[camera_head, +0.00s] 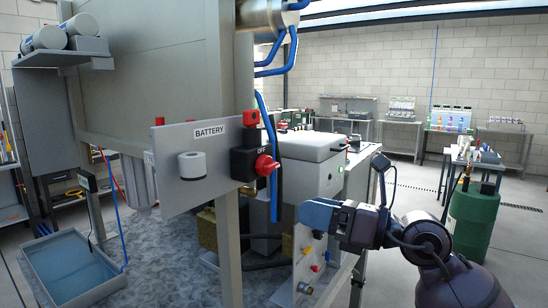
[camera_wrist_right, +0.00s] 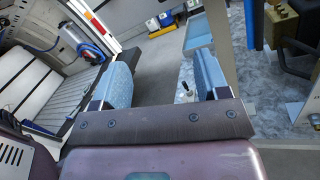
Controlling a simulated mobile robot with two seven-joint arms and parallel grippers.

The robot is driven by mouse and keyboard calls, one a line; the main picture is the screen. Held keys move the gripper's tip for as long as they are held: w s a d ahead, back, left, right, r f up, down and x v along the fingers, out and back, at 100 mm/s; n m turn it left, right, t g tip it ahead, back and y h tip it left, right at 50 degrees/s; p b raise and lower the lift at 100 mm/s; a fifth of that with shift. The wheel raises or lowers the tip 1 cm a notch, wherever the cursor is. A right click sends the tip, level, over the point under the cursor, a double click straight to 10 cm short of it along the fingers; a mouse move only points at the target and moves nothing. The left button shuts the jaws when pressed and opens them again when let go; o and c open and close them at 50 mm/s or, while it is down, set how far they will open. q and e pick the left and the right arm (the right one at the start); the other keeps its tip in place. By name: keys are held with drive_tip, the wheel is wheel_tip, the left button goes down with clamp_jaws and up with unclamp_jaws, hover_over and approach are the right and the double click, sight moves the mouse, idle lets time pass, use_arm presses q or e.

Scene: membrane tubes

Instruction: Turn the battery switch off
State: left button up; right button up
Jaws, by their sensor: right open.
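The battery switch (camera_head: 244,163) is a black box with a red rotary knob (camera_head: 266,165) on its right side. It is mounted at the right end of a grey panel (camera_head: 178,150) labelled BATTERY. Part of a word shows above the knob, but I cannot read it fully. My right gripper (camera_head: 318,214) is below and to the right of the knob, apart from it. In the right wrist view its two blue fingers (camera_wrist_right: 163,80) stand wide apart with nothing held between them. The switch does not show in that view. My left gripper is not in view.
A red terminal (camera_head: 250,118) sits above the switch, and a blue hose (camera_head: 267,130) runs close behind it. A white box (camera_head: 314,158) stands behind. A water tray (camera_head: 70,268) lies at lower left. A green drum (camera_head: 472,218) stands at right. Open floor lies beyond my right arm.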

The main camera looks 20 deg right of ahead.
sight(274, 166)
wheel_tip(274, 166, up, 6)
drive_tip(key=w+d+n+t+h, duration=0.1)
drive_tip(key=d+t+h, duration=0.1)
drive_tip(key=h, duration=0.1)
drive_tip(key=p+x, duration=0.1)
drive_tip(key=x, duration=0.2)
drive_tip(key=p+x, duration=0.1)
drive_tip(key=x, duration=0.5)
drive_tip(key=shift+w+a+f+p, duration=0.15)
drive_tip(key=shift+f+p, duration=0.1)
drive_tip(key=shift+p, duration=0.15)
drive_tip(key=shift+x, duration=0.75)
drive_tip(key=shift+f, duration=0.1)
drive_tip(key=c, duration=0.9)
drive_tip(key=shift+n, duration=0.3)
